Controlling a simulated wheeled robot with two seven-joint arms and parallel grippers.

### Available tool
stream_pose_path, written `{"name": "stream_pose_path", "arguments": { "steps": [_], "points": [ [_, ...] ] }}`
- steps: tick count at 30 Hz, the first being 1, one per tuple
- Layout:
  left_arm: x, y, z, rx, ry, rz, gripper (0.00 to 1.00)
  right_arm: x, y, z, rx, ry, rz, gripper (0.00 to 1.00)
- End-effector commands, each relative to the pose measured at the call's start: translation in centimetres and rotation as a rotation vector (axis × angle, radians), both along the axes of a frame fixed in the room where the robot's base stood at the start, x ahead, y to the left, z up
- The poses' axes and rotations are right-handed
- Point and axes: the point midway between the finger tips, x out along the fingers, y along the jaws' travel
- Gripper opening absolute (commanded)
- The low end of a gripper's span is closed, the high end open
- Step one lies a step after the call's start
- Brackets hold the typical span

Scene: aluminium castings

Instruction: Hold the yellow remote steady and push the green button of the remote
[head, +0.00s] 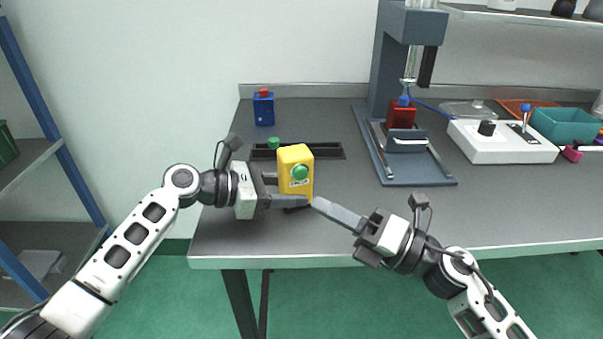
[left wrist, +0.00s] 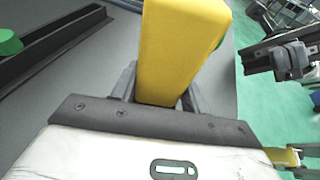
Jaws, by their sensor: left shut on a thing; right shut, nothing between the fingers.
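The yellow remote (head: 296,159) stands upright on the grey table near its front left, with a green button (head: 300,172) on the face toward the head camera. My left gripper (head: 288,190) is shut on the remote from the left; the left wrist view shows the yellow body (left wrist: 182,50) between its fingers. My right gripper (head: 316,203) is shut and empty. Its tips are just right of the remote's lower part, below the green button. I cannot tell whether the tips touch the remote.
A black slotted holder (head: 328,151) lies behind the remote, with a green knob (head: 273,142) at its left. A blue box with a red top (head: 263,108) stands farther back. A press-like stand (head: 420,179) and a white control box (head: 500,148) are to the right. The front right table is clear.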

Motion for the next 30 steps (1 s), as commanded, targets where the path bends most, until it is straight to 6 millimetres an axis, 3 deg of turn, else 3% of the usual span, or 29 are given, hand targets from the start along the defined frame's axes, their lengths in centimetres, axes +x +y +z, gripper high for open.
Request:
{"name": "stream_pose_path", "arguments": {
  "steps": [11,12,14,24,30],
  "points": [
    [0.0,0.0,0.0,-0.001,-0.001,0.001,0.33,0.0,0.0,0.0,0.000,0.000,0.000,0.00],
    [0.0,0.0,0.0,-0.001,-0.001,0.001,0.54,0.0,0.0,0.0,0.000,0.000,0.000,0.00],
    [0.0,0.0,0.0,-0.001,-0.001,0.001,0.70,0.0,0.0,0.0,0.000,0.000,0.000,0.00],
    [-0.1,0.3,0.1,0.000,0.000,0.001,0.71,0.0,0.0,0.0,0.001,-0.001,0.001,0.00],
    [-0.8,3.0,0.8,0.004,-0.002,0.003,0.71,0.0,0.0,0.0,0.001,-0.001,0.001,0.00]
  ]
}}
